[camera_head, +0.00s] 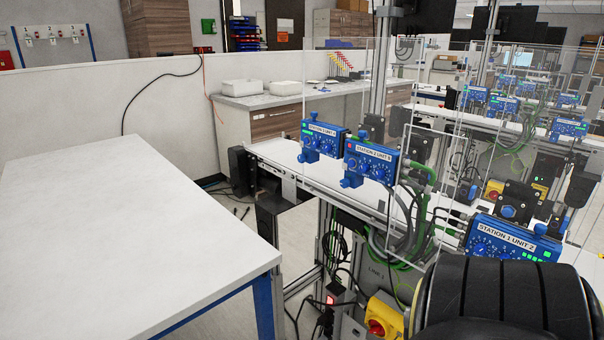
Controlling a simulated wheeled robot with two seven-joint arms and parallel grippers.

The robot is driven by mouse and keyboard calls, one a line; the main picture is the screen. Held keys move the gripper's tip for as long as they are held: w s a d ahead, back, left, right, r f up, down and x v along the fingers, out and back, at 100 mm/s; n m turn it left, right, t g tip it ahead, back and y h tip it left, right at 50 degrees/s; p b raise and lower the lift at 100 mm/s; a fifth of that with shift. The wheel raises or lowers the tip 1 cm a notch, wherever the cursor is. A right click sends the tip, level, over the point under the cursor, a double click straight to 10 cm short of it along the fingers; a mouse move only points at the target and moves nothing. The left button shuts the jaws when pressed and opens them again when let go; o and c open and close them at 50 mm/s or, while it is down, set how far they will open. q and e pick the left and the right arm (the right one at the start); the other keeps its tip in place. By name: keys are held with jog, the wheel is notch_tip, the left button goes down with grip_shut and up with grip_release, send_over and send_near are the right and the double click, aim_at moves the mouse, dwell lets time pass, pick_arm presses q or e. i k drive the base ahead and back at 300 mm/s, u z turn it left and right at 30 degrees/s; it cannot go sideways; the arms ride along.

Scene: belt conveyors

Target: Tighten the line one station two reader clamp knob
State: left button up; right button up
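Two blue reader units with dials sit side by side on the near conveyor. The left unit (322,141) has green lights, and the right unit (370,162) shows a red light. Their labels begin with STATION, but the small numbers are hard to read. A blue clamp knob (310,156) hangs below the left unit, and another blue knob (351,182) below the right one. I cannot tell how tight either knob is. A larger blue unit (507,243) labelled STATION 1 UNIT 2 is at the lower right, partly hidden. Neither gripper is in view.
A white table (120,220) fills the left side. Clear panels stand around the conveyor (290,157). A yellow-red switch (382,318) and loose cables are below it. A black rounded part, apparently my arm, covers the lower right. Floor shows between table and conveyor.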

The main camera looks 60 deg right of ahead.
aim_at(345, 182)
jog(key=z, duration=0.8)
jog(key=i, duration=1.1)
jog(key=z, duration=1.4)
jog(key=i, duration=0.2)
jog(key=z, duration=0.15)
